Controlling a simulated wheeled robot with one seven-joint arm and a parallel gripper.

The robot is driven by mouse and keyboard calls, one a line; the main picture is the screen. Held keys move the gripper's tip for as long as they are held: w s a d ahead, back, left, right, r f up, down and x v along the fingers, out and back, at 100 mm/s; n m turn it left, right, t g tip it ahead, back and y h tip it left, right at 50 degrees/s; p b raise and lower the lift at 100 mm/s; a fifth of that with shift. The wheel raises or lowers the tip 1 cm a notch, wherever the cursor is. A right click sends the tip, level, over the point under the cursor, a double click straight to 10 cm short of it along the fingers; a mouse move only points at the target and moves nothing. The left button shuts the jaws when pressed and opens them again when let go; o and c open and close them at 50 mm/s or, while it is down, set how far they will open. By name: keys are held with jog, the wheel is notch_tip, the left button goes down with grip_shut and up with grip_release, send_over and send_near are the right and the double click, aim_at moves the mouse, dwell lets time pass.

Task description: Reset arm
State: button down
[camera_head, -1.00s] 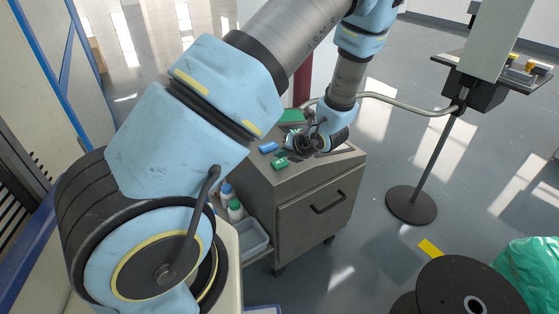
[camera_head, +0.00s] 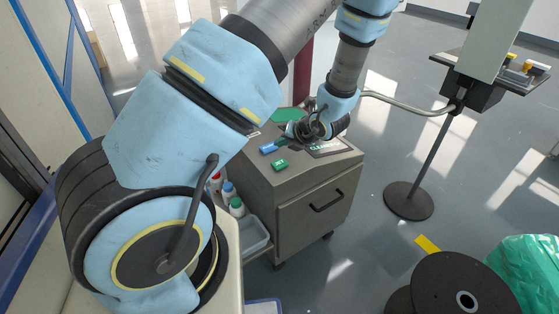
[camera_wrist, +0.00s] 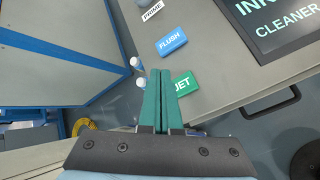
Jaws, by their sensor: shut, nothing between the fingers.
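My gripper (camera_wrist: 160,72) has two teal fingers that lie together, with nothing between them. In the wrist view the fingers point up the picture, and their tips lie between the blue FLUSH button (camera_wrist: 172,41) and the green JET button (camera_wrist: 184,85), partly covering the JET button. I cannot tell whether they touch the panel. In the head view my wrist is over the top of the grey cabinet (camera_head: 312,180), with the FLUSH button (camera_head: 268,149) and JET button (camera_head: 279,165) to its left; the fingertips are hard to make out there.
A dark screen (camera_wrist: 285,25) marked CLEANER is on the cabinet top. Bottles (camera_head: 236,207) stand beside the cabinet on its left. A stand with a round base (camera_head: 409,201) is to the right, and a black spool (camera_head: 460,285) and green bag (camera_head: 525,268) are at lower right.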

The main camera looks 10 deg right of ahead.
dwell(0.6)
jog(key=shift+a+r+n, duration=0.15)
jog(key=shift+a+n, duration=0.15)
jog(key=s+a+r+m+g+h, duration=0.2)
jog(key=s+a+r+m, duration=0.4)
jog(key=m, duration=1.1)
jog(key=s+a+r+m+g+h, duration=0.3)
jog(key=s+a+r+m, duration=0.3)
jog(key=m, duration=1.1)
jog(key=shift+s+a+r+m+g, duration=0.4)
jog(key=shift+a+r+g, duration=0.2)
jog(key=shift+a+r, duration=1.65)
jog(key=shift+d+r, duration=0.15)
